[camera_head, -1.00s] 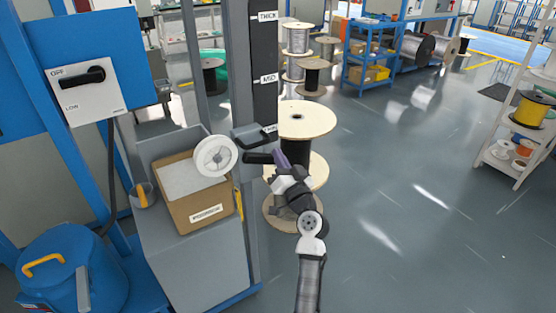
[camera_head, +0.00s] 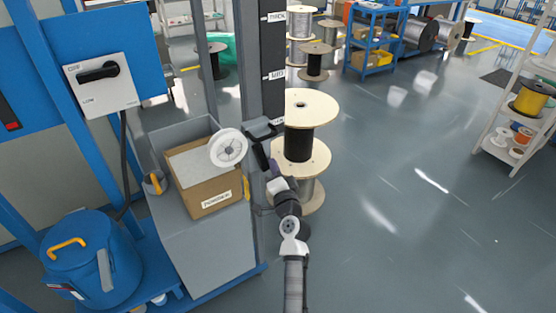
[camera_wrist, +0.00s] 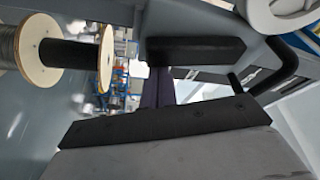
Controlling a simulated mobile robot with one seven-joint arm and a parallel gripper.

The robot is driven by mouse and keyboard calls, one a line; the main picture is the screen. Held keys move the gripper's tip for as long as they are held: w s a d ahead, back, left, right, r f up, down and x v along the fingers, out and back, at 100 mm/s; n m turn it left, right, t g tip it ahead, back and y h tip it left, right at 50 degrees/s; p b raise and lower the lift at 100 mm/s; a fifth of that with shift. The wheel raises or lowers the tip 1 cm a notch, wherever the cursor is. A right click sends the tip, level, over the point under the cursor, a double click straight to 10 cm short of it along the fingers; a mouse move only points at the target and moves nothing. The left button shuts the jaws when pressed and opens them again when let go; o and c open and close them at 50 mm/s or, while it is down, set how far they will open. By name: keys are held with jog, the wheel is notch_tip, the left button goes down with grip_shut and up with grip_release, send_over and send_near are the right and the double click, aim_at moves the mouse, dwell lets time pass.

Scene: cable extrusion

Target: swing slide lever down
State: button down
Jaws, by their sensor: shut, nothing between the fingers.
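The slide lever appears as a black bar (camera_head: 262,158) below a dark bracket (camera_head: 260,130) on the dark labelled column. The bar slants down to the right. In the wrist view the black bar (camera_wrist: 195,50) lies across the far end of my purple fingers. My gripper (camera_head: 273,170) is shut with nothing between the fingers, at the bar's lower right end. Whether fingers and bar touch cannot be told. The wrist view also shows my gripper (camera_wrist: 160,85) and a curved black bracket (camera_wrist: 275,78) to its right.
A cardboard box (camera_head: 212,190) and a white spool (camera_head: 228,148) sit left of the lever. Wooden cable reels (camera_head: 305,108) stand just behind my gripper. A switch panel (camera_head: 100,83) is at the left. Open floor lies to the right.

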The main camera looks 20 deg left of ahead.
jog(key=shift+s+a+f+m+h+p, duration=0.3)
jog(key=shift+s+a+m+p, duration=0.25)
jog(key=shift+m, duration=0.25)
jog(key=shift+s+a+f, duration=0.1)
jog(key=shift+s+f, duration=0.05)
jog(key=shift+s, duration=0.05)
